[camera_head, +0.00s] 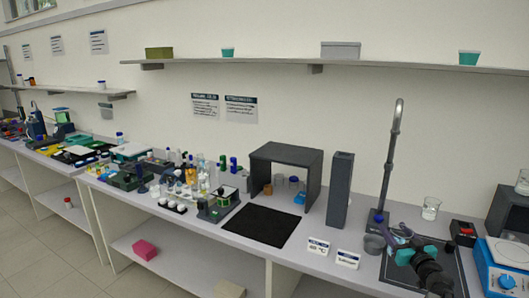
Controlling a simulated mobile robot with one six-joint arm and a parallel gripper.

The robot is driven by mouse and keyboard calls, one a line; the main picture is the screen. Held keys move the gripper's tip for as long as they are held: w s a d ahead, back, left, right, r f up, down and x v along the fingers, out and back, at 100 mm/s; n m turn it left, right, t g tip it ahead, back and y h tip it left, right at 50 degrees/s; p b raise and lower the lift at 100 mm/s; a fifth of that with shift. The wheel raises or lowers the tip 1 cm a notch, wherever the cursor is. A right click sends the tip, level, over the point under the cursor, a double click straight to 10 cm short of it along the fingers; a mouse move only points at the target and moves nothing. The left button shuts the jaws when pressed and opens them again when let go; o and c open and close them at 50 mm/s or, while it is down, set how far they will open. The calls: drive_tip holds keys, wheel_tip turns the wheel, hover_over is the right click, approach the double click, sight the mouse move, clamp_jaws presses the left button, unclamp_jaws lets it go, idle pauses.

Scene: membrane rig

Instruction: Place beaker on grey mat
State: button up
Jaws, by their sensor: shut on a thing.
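The contact is too small to see clearly, and I cannot tell if the beaker touches the bench. A dark, near-black mat (260,226) lies bare on the bench, left of the gripper. A dark grey square surface (449,268) lies under my arm, partly hidden by it.
A tall curved tap (390,150) rises behind the gripper. Two white label cards (348,259) stand left of it. A clear beaker (431,208) and a blue stirrer (508,282) are at right.

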drive_tip(key=s+a+f+n+g+y+b, duration=0.1)
drive_tip(key=a+y, duration=0.4)
drive_tip(key=a, duration=0.7)
drive_tip(key=s+a+f+n+g+y+b, duration=0.1)
drive_tip(key=a+f+n+g+y, duration=0.3)
drive_tip(key=a, duration=0.8)
drive_tip(key=s+a+f+n+g+y+b, duration=0.2)
drive_tip(key=a+n+y, duration=0.4)
drive_tip(key=a, duration=0.7)
drive_tip(key=shift+s+f, duration=0.75)
drive_tip(key=shift+f, duration=0.15)
drive_tip(key=shift+d+g, duration=0.2)
drive_tip(key=shift+g, duration=0.1)
drive_tip(key=shift+s, duration=0.1)
